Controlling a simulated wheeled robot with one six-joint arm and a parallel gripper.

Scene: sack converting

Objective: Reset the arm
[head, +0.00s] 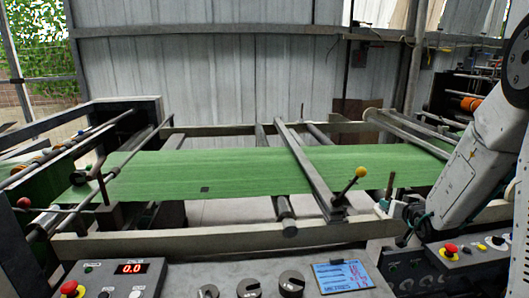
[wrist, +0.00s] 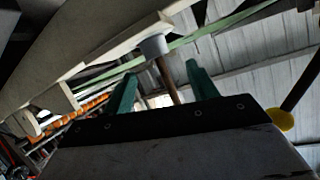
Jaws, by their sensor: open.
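My gripper (head: 398,208) is at the right of the head view, low beside the machine's front rail, at the end of my white arm. In the wrist view its two green fingers (wrist: 160,70) stand apart, open. A brown rod (wrist: 170,80) with a pale grey collar (wrist: 153,46) shows between them in the picture. The fingers do not close on it, and I cannot tell how deep it sits between them. The rod also shows in the head view (head: 390,185), upright just by the fingers.
A green sheet (head: 230,170) runs across the machine frame. A yellow-knobbed lever (head: 361,172) stands left of my gripper. A control panel (head: 115,279) with a red display, knobs and a blue screen (head: 342,276) lies in front. Another panel (head: 470,250) sits below my arm.

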